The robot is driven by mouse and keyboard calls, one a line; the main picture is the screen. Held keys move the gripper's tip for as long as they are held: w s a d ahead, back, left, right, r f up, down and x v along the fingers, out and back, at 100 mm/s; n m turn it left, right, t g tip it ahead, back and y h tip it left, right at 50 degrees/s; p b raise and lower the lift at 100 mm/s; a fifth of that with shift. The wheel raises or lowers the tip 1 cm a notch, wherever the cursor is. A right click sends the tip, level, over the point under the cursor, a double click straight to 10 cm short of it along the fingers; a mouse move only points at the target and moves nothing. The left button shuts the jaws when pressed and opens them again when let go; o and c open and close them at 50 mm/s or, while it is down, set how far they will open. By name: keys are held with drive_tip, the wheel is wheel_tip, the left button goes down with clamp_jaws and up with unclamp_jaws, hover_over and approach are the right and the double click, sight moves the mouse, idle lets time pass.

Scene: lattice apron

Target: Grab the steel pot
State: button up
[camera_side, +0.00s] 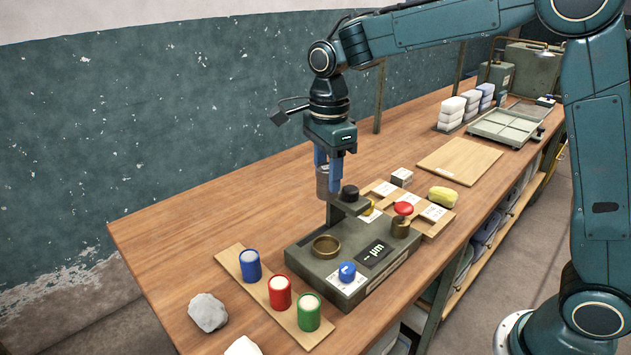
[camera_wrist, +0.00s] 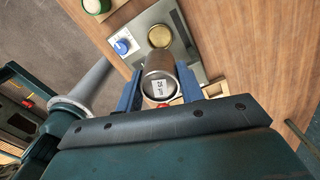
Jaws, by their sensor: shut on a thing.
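The steel pot (camera_wrist: 158,66) is a grey metal cylinder with a white label on the end facing the wrist camera. My gripper (camera_wrist: 158,88) is shut on it, with one blue finger on each side. In the side view my gripper (camera_side: 328,172) points down, and the steel pot (camera_side: 322,182) shows partly behind the fingers. I cannot tell whether the pot's underside touches anything.
Blue (camera_side: 250,265), red (camera_side: 279,292) and green (camera_side: 308,311) pots stand on a wooden strip at the front. A brass ring (camera_side: 326,246) and a blue knob (camera_side: 347,271) are on the device. A wooden tray (camera_side: 437,224) is at its right. The table's left back is clear.

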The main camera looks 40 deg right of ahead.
sight(327, 167)
drive_tip(key=shift+r, duration=3.15)
